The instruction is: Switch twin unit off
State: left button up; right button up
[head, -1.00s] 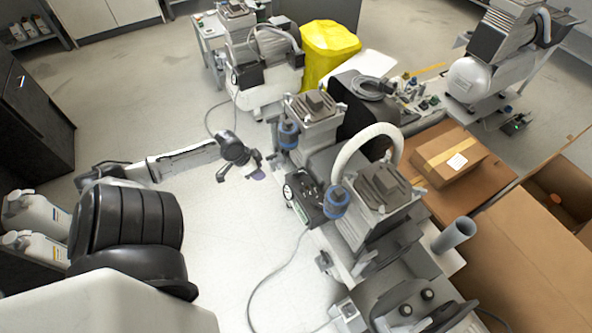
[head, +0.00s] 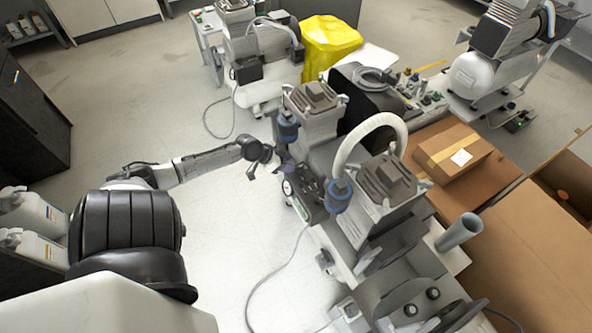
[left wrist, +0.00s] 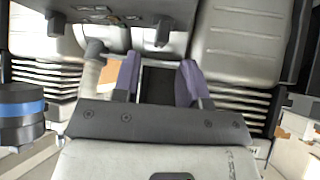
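The twin unit stands in the middle of the head view, with two finned grey pump heads (head: 387,182), blue-banded filters and a white looped hose (head: 375,125). Its dark control box (head: 305,198) is on the side facing my left arm. My left gripper (head: 281,163) is at that side, close to the box's far end, between the two filters. In the left wrist view its purple-padded fingers (left wrist: 158,82) are apart with nothing held, over a dark part of the unit. A blue-banded filter (left wrist: 22,112) is at left. The switch cannot be made out. My right gripper is not in view.
Another compressor (head: 262,75) and a yellow bag (head: 328,45) stand behind. Cardboard boxes (head: 448,160) and a grey pipe (head: 459,232) are at right. A cable (head: 262,285) lies on the floor. The floor left of the unit is otherwise clear.

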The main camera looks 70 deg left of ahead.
pick_arm(q)
jog(key=shift+b+x, duration=0.95)
jog(key=shift+x, duration=1.45)
jog(key=shift+s, duration=0.1)
jog(key=shift+c, duration=0.3)
grip_shut()
